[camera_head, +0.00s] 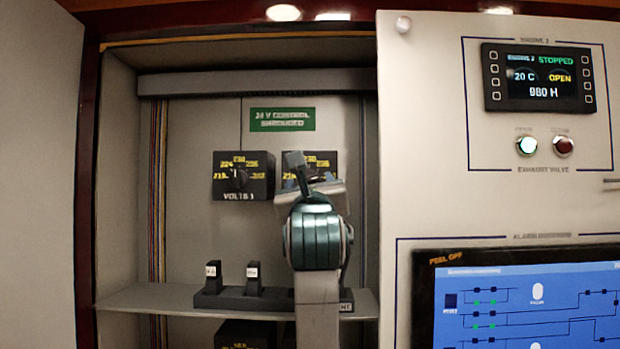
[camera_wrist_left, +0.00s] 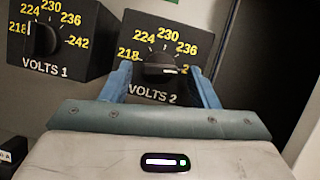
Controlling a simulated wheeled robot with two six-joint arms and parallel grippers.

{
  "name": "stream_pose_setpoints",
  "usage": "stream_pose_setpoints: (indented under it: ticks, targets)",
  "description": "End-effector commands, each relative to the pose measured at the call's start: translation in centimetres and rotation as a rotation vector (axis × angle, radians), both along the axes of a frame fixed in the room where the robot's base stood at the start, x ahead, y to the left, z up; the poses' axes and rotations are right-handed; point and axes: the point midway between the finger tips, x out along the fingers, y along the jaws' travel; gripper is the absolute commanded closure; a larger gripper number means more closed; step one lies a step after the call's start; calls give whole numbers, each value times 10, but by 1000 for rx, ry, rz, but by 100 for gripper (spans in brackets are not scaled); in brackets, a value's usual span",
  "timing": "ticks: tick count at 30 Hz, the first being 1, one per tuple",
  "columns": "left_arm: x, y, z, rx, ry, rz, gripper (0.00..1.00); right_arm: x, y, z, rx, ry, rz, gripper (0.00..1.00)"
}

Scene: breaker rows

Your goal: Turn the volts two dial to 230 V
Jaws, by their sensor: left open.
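The volts two dial (camera_wrist_left: 160,65) is a black knob on a dark box (camera_wrist_left: 165,30) labelled VOLTS 2, with yellow marks 218, 224, 230 and 236 visible. The white line on its knob points right, away from 230, towards where the right finger hides the scale. My left gripper (camera_wrist_left: 159,72) is open, its two blue fingers either side of the knob. I cannot tell whether they touch it. In the head view the left gripper (camera_head: 302,172) covers most of this box (camera_head: 327,160). My right gripper is not in view.
The VOLTS 1 box (camera_head: 243,178) is close on the left; its dial points near 218. A shelf (camera_head: 150,297) with two small black switches (camera_head: 232,274) lies below. A white panel (camera_head: 420,150) with a screen (camera_head: 530,300) stands close on the right.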

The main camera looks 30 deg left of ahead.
Motion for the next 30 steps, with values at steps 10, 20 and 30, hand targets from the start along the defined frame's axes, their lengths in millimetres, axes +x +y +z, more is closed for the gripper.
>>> stream_pose_setpoints:
  ticks: [10, 20, 30]
  targets:
    - [0, 0, 0, 0, 0, 0, 73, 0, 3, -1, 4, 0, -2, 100]
    - [0, -1, -1, -12, -9, 0, 89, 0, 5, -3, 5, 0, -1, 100]
    - [1, -3, -3, -158, -98, -1, 89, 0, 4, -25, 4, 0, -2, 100]
